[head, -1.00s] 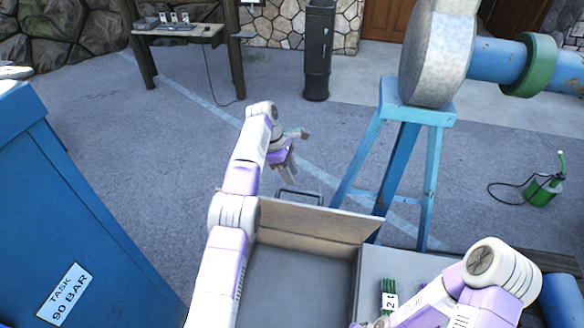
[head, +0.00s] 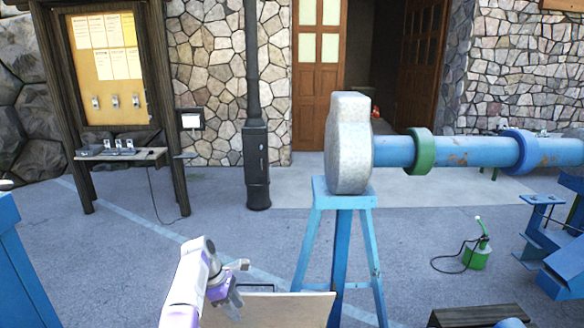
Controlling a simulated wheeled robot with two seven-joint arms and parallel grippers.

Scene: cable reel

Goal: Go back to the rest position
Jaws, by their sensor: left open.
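My left arm comes up from the bottom edge of the head view, and its gripper (head: 235,304) hangs pointing down beside the upright tan panel (head: 285,309). The jaws are open, and I see nothing between them.
A blue stand (head: 340,250) holds a grey rounded end piece (head: 348,140) of a blue pipe (head: 395,152). A green pump with a hose (head: 478,255) stands on the ground at right. A notice board (head: 103,68) with a shelf is at back left. Open pavement lies between.

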